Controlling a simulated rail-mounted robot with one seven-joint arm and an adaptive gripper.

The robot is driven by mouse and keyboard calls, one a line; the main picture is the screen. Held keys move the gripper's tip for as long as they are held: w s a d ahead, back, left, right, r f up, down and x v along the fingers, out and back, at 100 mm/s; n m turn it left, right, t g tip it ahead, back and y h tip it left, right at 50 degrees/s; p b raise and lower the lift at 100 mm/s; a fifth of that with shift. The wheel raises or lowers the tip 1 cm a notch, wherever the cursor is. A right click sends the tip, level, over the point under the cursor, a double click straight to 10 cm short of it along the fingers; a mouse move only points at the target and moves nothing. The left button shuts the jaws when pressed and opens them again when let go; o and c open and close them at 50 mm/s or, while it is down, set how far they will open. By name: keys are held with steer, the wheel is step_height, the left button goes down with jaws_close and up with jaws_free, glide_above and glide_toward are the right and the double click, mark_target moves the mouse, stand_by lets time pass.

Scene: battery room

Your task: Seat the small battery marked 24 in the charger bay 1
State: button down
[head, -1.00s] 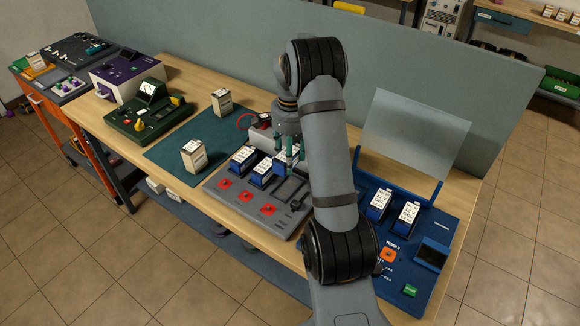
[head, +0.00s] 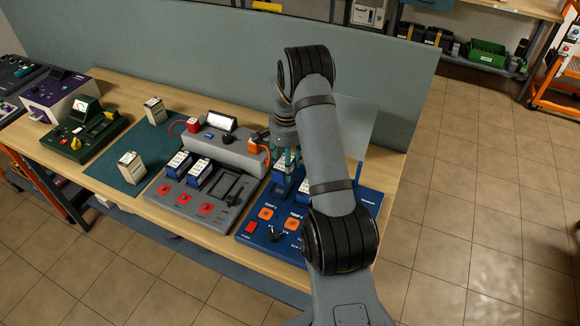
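The grey unit (head: 160,196) on the bench has red buttons and a row of bays. Blue batteries with white tops stand in its left bay (head: 178,163) and middle bay (head: 200,172); its right bay (head: 233,187) looks empty. The blue unit (head: 262,240), with TEMP labels, holds a blue battery (head: 280,173) under my gripper (head: 287,158) and another (head: 305,187) partly behind my arm. My gripper points down with green fingertips at that first battery; whether they touch or grip it is unclear. Battery numbers and bay numbers are too small to read.
Two cream batteries stand on the teal mat (head: 110,172), one at the back (head: 155,110) and one in front (head: 131,167). A clear panel (head: 345,135) and a partition (head: 330,75) rise behind my arm.

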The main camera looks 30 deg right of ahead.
steer(key=shift+w+a+f, duration=0.15)
steer(key=shift+w+a, duration=0.05)
steer(key=shift+w, duration=0.3)
steer(key=shift+f+b, duration=1.8)
steer(key=shift+f, duration=0.95)
steer(key=shift+s+b, duration=0.1)
steer(key=shift+b, duration=0.35)
steer(key=shift+f+b, duration=0.6)
steer(key=c, duration=1.2)
jaws_free()
steer(key=shift+o, duration=0.2)
steer(key=shift+s+r+p, duration=0.1)
steer(key=shift+r+p, duration=3.45)
steer(key=shift+r, duration=2)
steer(key=shift+f, duration=0.1)
